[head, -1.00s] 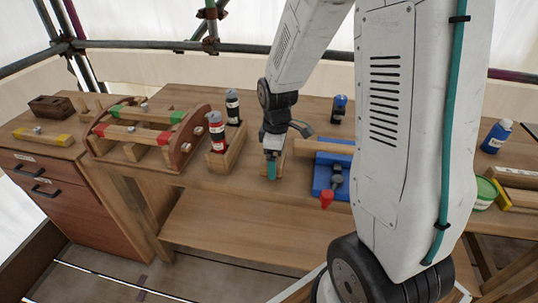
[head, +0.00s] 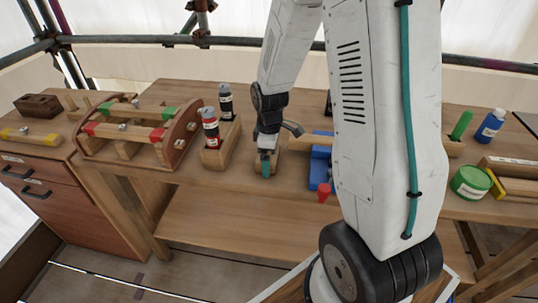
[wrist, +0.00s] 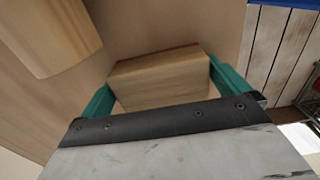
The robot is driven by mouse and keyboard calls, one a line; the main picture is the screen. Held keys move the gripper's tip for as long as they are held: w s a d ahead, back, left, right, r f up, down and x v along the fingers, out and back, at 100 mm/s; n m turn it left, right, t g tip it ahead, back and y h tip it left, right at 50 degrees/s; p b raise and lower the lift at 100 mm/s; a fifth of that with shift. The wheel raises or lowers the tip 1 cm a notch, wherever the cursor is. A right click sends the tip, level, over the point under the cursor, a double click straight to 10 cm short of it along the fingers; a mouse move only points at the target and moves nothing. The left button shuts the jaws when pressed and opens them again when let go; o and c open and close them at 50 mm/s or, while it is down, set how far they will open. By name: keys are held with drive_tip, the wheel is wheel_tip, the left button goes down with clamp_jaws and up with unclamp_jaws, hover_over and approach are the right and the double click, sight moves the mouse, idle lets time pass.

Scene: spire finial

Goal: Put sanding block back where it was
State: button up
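My gripper (head: 265,165) is low at the workbench, with its teal fingers pointing down. In the wrist view a plain wooden block (wrist: 160,82) fills the space between the two spread teal fingers, which appear to touch its ends. The block looks like the sanding block, but no abrasive face shows. In the head view the block is mostly hidden behind the fingers, with light wood beside them at bench height. I cannot tell whether it rests on the bench or hangs just above it.
A wooden holder (head: 217,158) with two bottles stands just left of my gripper. A blue vise (head: 319,172) with a red handle is close on the right. A wooden jig (head: 135,145) stands further left. A green tin (head: 470,183) and blue bottle (head: 490,127) are at right.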

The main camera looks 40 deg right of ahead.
wheel_tip(320, 180, up, 12)
drive_tip(key=s+a+r+m, duration=0.3)
drive_tip(key=s+r, duration=0.1)
drive_tip(key=s, duration=0.3)
drive_tip(key=s+a+r+m, duration=0.3)
drive_tip(key=s+a+r, duration=0.1)
drive_tip(key=s, duration=0.4)
drive_tip(key=s+a+r+m+t, duration=0.1)
drive_tip(key=s+a+r+m, duration=0.2)
drive_tip(key=s, duration=0.4)
drive_tip(key=shift+s+a+r, duration=0.2)
drive_tip(key=shift+s+r, duration=0.1)
drive_tip(key=shift+r, duration=0.55)
